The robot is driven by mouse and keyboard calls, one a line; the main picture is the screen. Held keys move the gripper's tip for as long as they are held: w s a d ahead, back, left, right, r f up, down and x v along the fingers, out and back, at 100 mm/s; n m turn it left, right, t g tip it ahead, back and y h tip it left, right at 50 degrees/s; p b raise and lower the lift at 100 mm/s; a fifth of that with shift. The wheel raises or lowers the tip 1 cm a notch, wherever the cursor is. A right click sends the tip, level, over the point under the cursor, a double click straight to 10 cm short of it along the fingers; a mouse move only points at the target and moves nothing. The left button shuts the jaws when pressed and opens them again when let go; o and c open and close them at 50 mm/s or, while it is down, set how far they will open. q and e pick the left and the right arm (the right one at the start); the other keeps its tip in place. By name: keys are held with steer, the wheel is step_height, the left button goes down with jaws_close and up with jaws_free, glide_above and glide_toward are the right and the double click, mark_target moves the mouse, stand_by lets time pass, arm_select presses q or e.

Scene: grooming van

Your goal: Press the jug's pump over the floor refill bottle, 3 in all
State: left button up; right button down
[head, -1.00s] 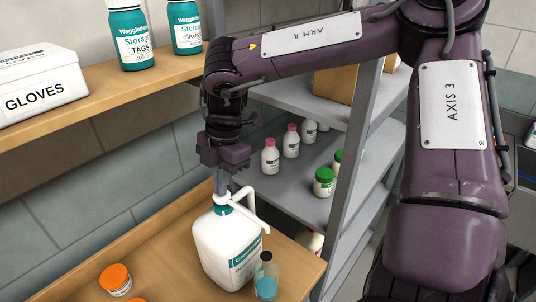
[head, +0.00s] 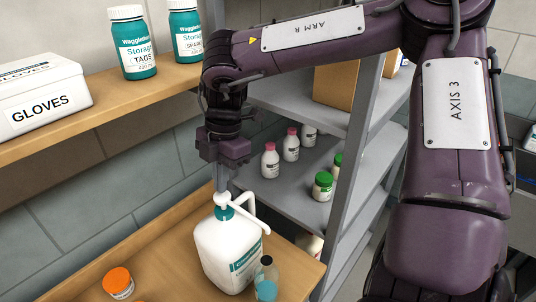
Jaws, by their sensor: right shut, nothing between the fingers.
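The white jug (head: 228,252) with a teal label stands on the wooden counter. Its white pump (head: 236,208) rises from a teal collar, and the spout slants to the right and down. A small clear bottle (head: 266,289) with teal liquid stands in front of the jug's right side, beneath the spout's end; its top looks dark. My right gripper (head: 222,186) is shut and empty, pointing down right above the pump head. Its fingertips appear to meet the pump's top, though contact is hard to tell. My left gripper is out of view.
An orange-capped jar (head: 118,283) stands on the counter left of the jug. A wooden shelf (head: 110,107) above holds a gloves box (head: 38,97) and teal storage bottles (head: 134,42). A grey rack (head: 300,204) with small bottles stands behind to the right.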

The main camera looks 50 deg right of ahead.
mark_target(222, 195)
steer(key=shift+f, duration=0.1)
stand_by(0.5)
steer(key=shift+f+b, duration=1.4)
steer(key=shift+f, duration=0.1)
steer(key=shift+r+p, duration=1)
steer(key=shift+r, duration=0.6)
step_height(222, 195, up, 6)
steer(key=p, duration=0.4)
